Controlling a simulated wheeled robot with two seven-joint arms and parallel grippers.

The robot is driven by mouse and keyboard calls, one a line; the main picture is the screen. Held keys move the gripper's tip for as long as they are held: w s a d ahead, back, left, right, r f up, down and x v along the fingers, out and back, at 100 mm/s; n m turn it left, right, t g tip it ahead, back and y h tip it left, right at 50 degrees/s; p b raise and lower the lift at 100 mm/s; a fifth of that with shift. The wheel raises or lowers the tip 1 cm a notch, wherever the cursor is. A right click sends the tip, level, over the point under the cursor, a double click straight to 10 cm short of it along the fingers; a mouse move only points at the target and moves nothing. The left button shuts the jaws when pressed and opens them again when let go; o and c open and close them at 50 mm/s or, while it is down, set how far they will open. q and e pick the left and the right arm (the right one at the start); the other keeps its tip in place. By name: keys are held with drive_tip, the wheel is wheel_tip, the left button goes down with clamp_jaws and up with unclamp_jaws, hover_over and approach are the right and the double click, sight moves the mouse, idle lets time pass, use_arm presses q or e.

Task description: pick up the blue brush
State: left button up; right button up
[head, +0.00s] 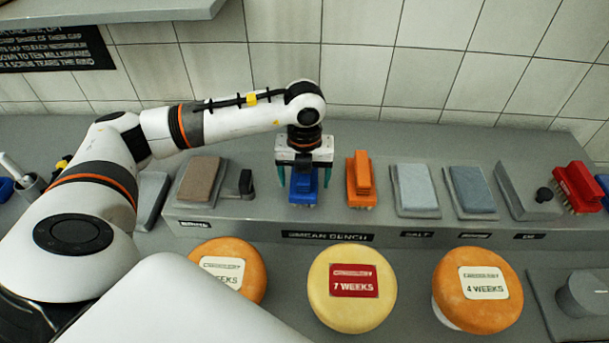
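The blue brush (303,188) lies on the raised grey bench, left of the orange brush. My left gripper (304,179) points down over the blue brush. Its two teal fingers stand apart, one on each side of the brush, at about the height of its upper part. I cannot tell whether the fingers touch it; the left finger seems to have a small gap. The brush appears to rest on the bench. My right gripper is not in view.
An orange brush (361,180) stands close to the right. A brown block (201,180) lies to the left, and grey pads (414,188) lie to the right. Several cheese wheels, one marked 7 weeks (351,315), stand in front. A red brush (577,186) is at far right.

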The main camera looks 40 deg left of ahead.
use_arm(q)
drive_tip(key=c, duration=1.2)
drive_tip(key=shift+o, duration=0.2)
drive_tip(key=shift+r, duration=0.1)
wheel_tip(320, 180, up, 9)
drive_tip(key=shift+b, duration=1.15)
drive_tip(key=shift+r, duration=0.45)
drive_tip(key=o, duration=0.4)
drive_tip(key=shift+c, duration=1.1)
